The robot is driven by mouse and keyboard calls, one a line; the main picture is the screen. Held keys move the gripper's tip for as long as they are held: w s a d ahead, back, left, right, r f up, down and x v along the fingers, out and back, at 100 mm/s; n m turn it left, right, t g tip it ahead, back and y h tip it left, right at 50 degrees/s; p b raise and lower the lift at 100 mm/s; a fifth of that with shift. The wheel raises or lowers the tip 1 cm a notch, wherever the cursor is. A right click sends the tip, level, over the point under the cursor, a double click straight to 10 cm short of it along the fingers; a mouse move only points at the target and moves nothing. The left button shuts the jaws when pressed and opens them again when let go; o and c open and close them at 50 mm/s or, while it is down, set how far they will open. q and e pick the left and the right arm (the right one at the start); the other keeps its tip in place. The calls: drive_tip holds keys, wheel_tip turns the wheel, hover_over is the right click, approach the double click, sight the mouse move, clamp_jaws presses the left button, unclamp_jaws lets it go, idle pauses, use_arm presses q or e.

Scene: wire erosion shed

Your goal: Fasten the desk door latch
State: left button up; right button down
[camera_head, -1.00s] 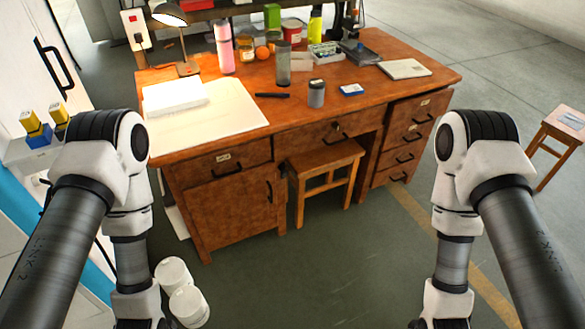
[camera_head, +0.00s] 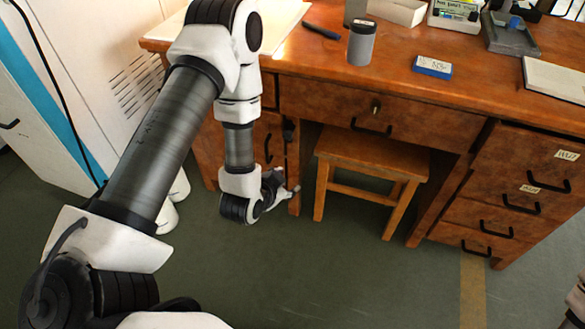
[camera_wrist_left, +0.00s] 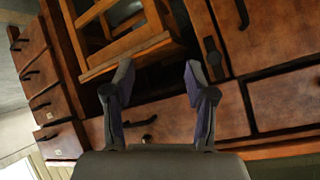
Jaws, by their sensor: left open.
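The desk door (camera_head: 209,152) is the brown wooden panel at the left of the desk, partly hidden behind my left arm; it looks closed. It also shows at the upper right of the left wrist view (camera_wrist_left: 268,38). A dark latch (camera_head: 288,133) sits on the post beside the door's right edge, and in the left wrist view (camera_wrist_left: 213,58) it lies along that post. I cannot tell whether it is fastened. My left gripper (camera_head: 286,187) is low in front of the post, below the latch. Its two fingers (camera_wrist_left: 158,76) are apart and empty. My right gripper is out of view.
A wooden stool (camera_head: 368,160) stands under the desk, just right of my left gripper. The centre drawer (camera_head: 420,122) has a key in it. Drawers (camera_head: 497,217) fill the right side. White buckets (camera_head: 170,205) stand behind my left arm. The floor in front is clear.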

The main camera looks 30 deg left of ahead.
sight(287, 137)
use_arm(q)
drive_tip(key=w+a+t+y+b, duration=0.1)
drive_tip(key=w+a+t+b, duration=0.1)
drive_tip(key=w+b, duration=0.2)
drive_tip(key=w+a+m+t+y+b, duration=0.1)
drive_tip(key=w+a+t+b, duration=0.1)
drive_tip(key=w+a+b, duration=0.1)
drive_tip(key=w+a+f+m+t+y+b, duration=0.1)
drive_tip(key=w+a+t+b, duration=0.1)
drive_tip(key=w+b, duration=0.4)
drive_tip(key=shift+w+a+t+b, duration=0.1)
drive_tip(key=shift+a+t+b, duration=0.2)
drive_tip(key=shift+a+b, duration=0.4)
drive_tip(key=shift+w+a+r, duration=0.1)
drive_tip(key=shift+w, duration=0.4)
clamp_jaws()
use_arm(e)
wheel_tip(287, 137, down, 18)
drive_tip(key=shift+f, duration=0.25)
